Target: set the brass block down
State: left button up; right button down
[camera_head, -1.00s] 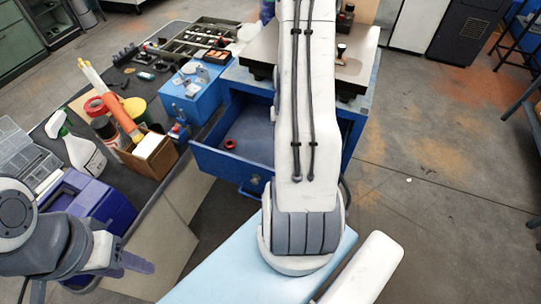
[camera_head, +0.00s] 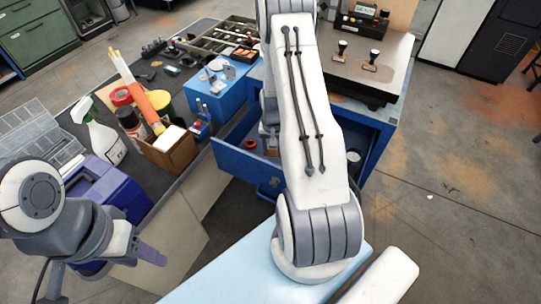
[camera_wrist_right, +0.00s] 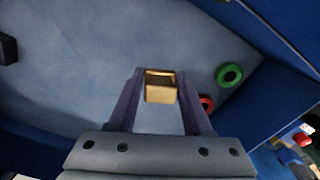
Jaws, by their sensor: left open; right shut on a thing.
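The brass block (camera_wrist_right: 160,90) is between the fingertips of my right gripper (camera_wrist_right: 160,85), which is shut on it. In the right wrist view the block is over the grey-blue floor of the open blue drawer (camera_wrist_right: 70,70); I cannot tell whether it touches that floor. In the head view my right arm covers part of the drawer (camera_head: 232,157). The right gripper is mostly hidden there and the block cannot be made out. My left gripper (camera_head: 148,256) is open and empty at the lower left, away from the drawer.
A green ring (camera_wrist_right: 229,75) and a red ring (camera_wrist_right: 206,104) lie in the drawer, right of the gripper. The drawer floor left of the block is largely clear. A blue box (camera_head: 212,100), a cardboard box (camera_head: 172,155) and a spray bottle (camera_head: 105,143) stand on the left bench.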

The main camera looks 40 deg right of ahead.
aim_at(270, 153)
jog(key=shift+w+a+f, duration=0.15)
jog(key=shift+w+f, duration=0.05)
jog(key=shift+w, duration=0.15)
jog(key=shift+f, duration=0.25)
notch_tip(270, 153, down, 3)
jog(key=shift+f+p, duration=0.1)
jog(key=shift+p, duration=0.5)
jog(key=shift+w+f, duration=0.1)
jog(key=shift+f, duration=0.1)
jog(key=shift+f, duration=0.25)
jog(key=shift+c, duration=1.7)
grip_release()
